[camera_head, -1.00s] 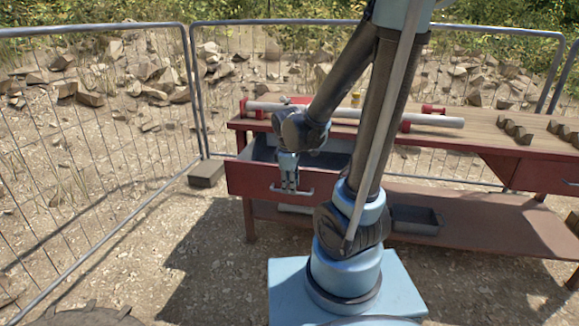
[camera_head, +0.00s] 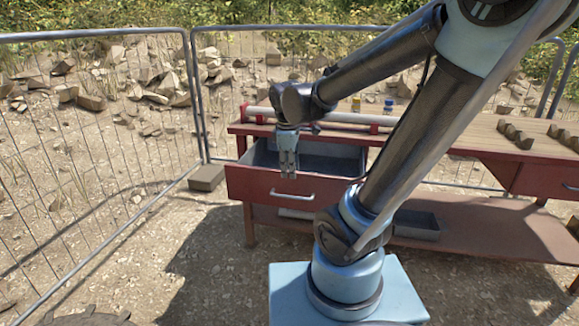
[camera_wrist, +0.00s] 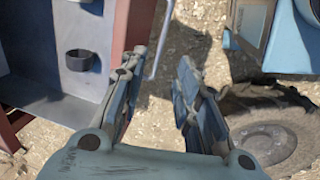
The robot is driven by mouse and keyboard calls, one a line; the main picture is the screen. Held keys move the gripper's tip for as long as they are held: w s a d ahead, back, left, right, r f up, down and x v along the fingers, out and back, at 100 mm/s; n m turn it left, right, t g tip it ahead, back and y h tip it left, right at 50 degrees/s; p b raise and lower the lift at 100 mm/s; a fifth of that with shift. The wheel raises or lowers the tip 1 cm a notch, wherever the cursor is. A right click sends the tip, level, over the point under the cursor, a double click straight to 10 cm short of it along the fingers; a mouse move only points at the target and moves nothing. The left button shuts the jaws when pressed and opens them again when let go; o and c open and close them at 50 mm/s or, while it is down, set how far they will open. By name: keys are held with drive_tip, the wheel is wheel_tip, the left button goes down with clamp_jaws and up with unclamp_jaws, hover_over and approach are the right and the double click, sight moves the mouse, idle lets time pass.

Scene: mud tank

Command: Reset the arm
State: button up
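My arm (camera_head: 375,60) reaches over from the right, its upper part leaning right and its forearm running down to the left. My gripper (camera_head: 288,176) hangs pointing down in front of the open red drawer (camera_head: 255,185), above its handle (camera_head: 292,196) and apart from it. In the wrist view my gripper (camera_wrist: 158,68) has its two blue fingers spread, with a clear gap and nothing between them.
The red workbench (camera_head: 470,150) carries a long pale pipe (camera_head: 345,117) in red holders and brown notched blocks (camera_head: 515,134). A grey tray (camera_head: 416,224) sits on its lower shelf (camera_head: 480,225). Wire fencing (camera_head: 95,130) stands left and behind.

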drive_tip(key=shift+r, duration=0.3)
drive_tip(key=shift+s+d, duration=0.1)
drive_tip(key=s+d+f+m, duration=0.3)
drive_tip(key=s+d+m, duration=0.2)
drive_tip(key=s+m, duration=0.1)
drive_tip(key=s+d+f+m, duration=0.3)
drive_tip(key=s+d+m, duration=0.3)
drive_tip(key=s+m, duration=0.1)
drive_tip(key=shift+d+f+m+y, duration=0.25)
drive_tip(key=shift+d+m+y, duration=0.05)
drive_tip(key=shift+m, duration=0.4)
drive_tip(key=shift+w+f, duration=0.2)
drive_tip(key=shift+w, duration=0.25)
